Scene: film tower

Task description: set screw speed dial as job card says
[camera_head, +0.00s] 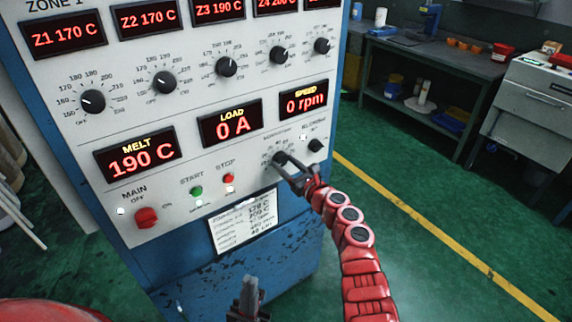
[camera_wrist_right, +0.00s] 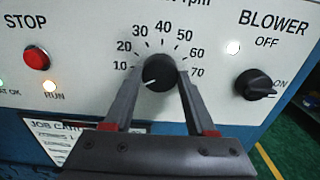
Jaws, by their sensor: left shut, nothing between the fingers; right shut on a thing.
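The screw speed dial (camera_wrist_right: 159,72) is a black knob on the white panel, with a scale from 10 to 70 around it. Its white pointer line is at the lower left, below the 10 mark. My right gripper (camera_head: 281,161) is shut on the dial, one finger on each side. The speed display (camera_head: 304,103) reads 0 rpm. The job card (camera_head: 243,230) is on the blue cabinet front below the panel; its small print is mostly unreadable, and in the right wrist view my gripper partly covers it. My left gripper (camera_head: 248,300) is shut and empty, low in front of the cabinet.
The blower knob (camera_wrist_right: 257,85) is close to the right of the dial. The red stop button (camera_wrist_right: 37,59), green start button (camera_head: 196,191) and red main switch (camera_head: 146,218) are to the left. Green floor is open to the right.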

